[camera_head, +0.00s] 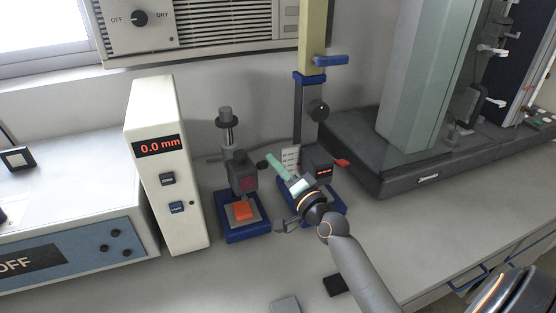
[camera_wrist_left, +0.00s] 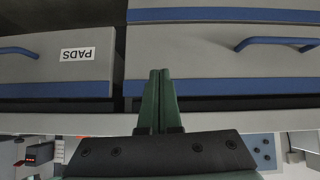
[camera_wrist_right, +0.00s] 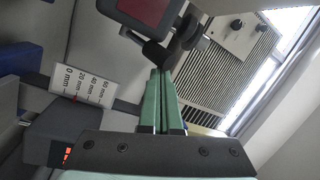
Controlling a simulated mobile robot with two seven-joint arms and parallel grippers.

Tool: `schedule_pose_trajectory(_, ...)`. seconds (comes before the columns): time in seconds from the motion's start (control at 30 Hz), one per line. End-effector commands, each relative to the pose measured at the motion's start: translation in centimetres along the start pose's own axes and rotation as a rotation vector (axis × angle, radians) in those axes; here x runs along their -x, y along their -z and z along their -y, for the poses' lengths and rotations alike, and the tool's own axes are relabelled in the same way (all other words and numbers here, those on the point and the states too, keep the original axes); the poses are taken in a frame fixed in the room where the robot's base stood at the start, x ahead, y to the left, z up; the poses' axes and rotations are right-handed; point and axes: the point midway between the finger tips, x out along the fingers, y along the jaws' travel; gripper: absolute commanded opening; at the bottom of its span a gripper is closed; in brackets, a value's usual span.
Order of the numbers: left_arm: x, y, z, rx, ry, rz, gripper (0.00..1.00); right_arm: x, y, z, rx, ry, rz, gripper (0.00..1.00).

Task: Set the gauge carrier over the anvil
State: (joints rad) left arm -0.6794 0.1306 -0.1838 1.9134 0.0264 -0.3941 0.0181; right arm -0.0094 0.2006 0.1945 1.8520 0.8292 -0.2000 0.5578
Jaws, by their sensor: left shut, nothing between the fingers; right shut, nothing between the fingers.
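A dark gauge head with a red face (camera_head: 243,180), which looks like the gauge carrier, hangs on a post above a blue-based stand. It also shows in the right wrist view (camera_wrist_right: 146,12). Below it an orange block (camera_head: 243,211) lies on a grey plate, probably at the anvil; the anvil itself is not clearly seen. My right gripper (camera_head: 269,157) is shut and empty, its tips close to a black knob (camera_wrist_right: 156,55) beside the head; I cannot tell whether they touch. My left gripper (camera_wrist_left: 160,72) is shut and empty, in front of drawers, outside the head view.
A white display box (camera_head: 166,165) reading 0.0 mm stands left of the stand. A second blue-based stand with a scale card (camera_head: 291,158) and a red lever (camera_head: 342,163) is on the right, partly behind my right arm. Dark pads (camera_head: 334,285) lie at the front.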

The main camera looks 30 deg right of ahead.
Motion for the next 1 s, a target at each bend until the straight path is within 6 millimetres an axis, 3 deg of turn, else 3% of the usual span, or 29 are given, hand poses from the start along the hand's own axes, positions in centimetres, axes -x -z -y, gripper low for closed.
schedule_pose_trajectory(0.23, 0.3, 0.4, 0.0, 0.000, 0.000, -0.001, 0.00, 0.1, -0.2, 0.3, -0.001, -0.001, 0.001, 0.00)
schedule_pose_trajectory(0.5, 1.4, 1.7, -0.1, 0.000, 0.000, -0.003, 0.00, 0.6, -2.0, 1.2, -0.001, 0.000, 0.001, 0.00)
schedule_pose_trajectory(1.0, 1.6, 1.9, -0.1, 0.000, 0.000, -0.003, 0.00, 0.3, -1.9, 1.4, -0.001, 0.001, 0.002, 0.00)
